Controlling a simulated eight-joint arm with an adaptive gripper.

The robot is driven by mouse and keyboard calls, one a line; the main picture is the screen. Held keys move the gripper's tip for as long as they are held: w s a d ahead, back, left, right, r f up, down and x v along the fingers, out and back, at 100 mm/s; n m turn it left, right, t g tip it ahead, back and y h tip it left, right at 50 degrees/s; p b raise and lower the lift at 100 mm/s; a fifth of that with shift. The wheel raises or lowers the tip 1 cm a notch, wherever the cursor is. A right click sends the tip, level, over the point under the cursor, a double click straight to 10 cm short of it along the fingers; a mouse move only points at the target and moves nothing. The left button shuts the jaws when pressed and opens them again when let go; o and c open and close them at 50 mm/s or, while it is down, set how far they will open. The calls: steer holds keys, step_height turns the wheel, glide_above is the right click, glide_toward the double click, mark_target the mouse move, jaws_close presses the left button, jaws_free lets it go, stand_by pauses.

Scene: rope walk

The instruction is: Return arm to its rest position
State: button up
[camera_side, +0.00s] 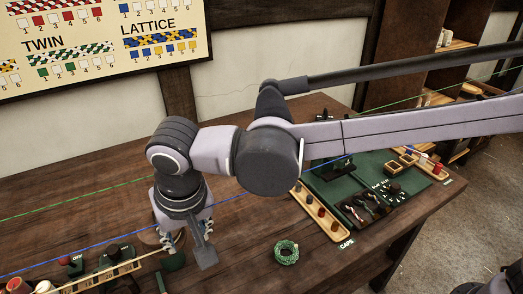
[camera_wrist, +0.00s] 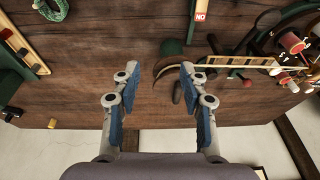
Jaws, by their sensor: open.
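My gripper (camera_side: 188,250) hangs from the arm low over the wooden table (camera_side: 90,222), pointing down. A green block (camera_wrist: 172,46) and a dark curved piece lie just beyond the fingertips. How high the fingertips are above the table is hard to tell. The arm reaches in from the right across the side view.
A green rope coil (camera_side: 287,252) lies right of my gripper. A green mat (camera_side: 345,187) with tools and a wooden caps tray (camera_side: 320,212) is at right. A wooden rack (camera_side: 100,279) stands at lower left. Green (camera_side: 60,209) and blue (camera_side: 80,259) strands cross the scene.

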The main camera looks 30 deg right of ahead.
steer(key=w+d+r+t, duration=0.1)
steer(key=d+r, duration=0.1)
steer(key=d, duration=1)
steer(key=w+d+r, duration=0.1)
steer(key=d+r, duration=0.1)
steer(key=d, duration=1)
steer(key=s+d+f+t, duration=0.1)
steer(key=s+d, duration=0.3)
steer(key=d, duration=0.5)
steer(key=s+d+f+t, duration=0.2)
steer(key=s+d+f, duration=0.2)
steer(key=d, duration=0.4)
steer(key=shift+s+d, duration=0.35)
steer(key=shift+s, duration=0.3)
